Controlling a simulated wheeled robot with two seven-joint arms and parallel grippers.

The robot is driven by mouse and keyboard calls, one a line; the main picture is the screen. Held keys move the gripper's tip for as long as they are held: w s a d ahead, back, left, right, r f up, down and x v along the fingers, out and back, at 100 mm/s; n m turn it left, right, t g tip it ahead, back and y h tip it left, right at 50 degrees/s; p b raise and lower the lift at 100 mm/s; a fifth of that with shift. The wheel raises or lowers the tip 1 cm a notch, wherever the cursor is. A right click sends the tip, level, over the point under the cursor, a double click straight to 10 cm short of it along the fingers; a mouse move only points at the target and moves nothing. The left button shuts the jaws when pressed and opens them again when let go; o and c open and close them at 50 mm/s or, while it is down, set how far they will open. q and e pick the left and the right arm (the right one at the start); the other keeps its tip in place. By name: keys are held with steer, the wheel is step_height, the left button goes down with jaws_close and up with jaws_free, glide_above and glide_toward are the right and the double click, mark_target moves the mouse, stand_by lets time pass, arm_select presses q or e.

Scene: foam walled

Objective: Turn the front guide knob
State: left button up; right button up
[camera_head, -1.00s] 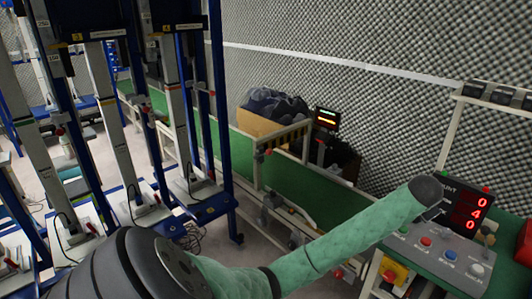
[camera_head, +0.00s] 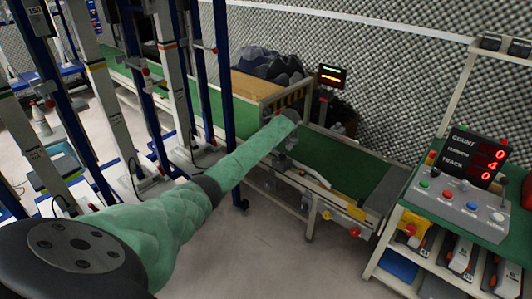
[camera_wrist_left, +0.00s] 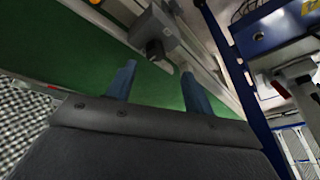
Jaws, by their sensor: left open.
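My left gripper (camera_head: 284,150) is over the near edge of the green conveyor (camera_head: 345,163) in the head view, its fingertips mostly hidden by the wrist. In the left wrist view the two blue fingers (camera_wrist_left: 158,70) are apart and empty. A dark knob (camera_wrist_left: 155,48) on a grey bracket shows just beyond the fingertips, roughly between them, at the metal guide rail (camera_wrist_left: 182,35). It appears apart from the fingers. I cannot tell for sure that it is the front guide knob. My right gripper is not in view.
A control console (camera_head: 462,205) with coloured buttons and a red-digit display (camera_head: 472,156) stands at the right. Blue-framed racks (camera_head: 222,90) stand close at left. Grey floor in front is clear.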

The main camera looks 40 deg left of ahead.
mark_target(283, 154)
arm_select(q)
steer(key=f+n, duration=0.1)
steer(key=f, duration=0.1)
steer(key=w+a+f, duration=0.1)
steer(key=f, duration=0.1)
steer(key=w+f+n, duration=0.1)
steer(key=f, duration=0.1)
steer(key=shift+w+a+n+b, duration=0.2)
steer(key=shift+a+n+b, duration=0.1)
steer(key=shift+a+b, duration=0.05)
steer(key=shift+x, duration=0.85)
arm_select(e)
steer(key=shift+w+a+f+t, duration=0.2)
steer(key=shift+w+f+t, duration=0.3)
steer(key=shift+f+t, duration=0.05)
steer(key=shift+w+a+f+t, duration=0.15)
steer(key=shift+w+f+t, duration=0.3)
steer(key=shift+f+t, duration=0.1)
arm_select(q)
steer(key=c, duration=1)
steer(key=shift+w+d, duration=0.1)
steer(key=shift+o, duration=0.2)
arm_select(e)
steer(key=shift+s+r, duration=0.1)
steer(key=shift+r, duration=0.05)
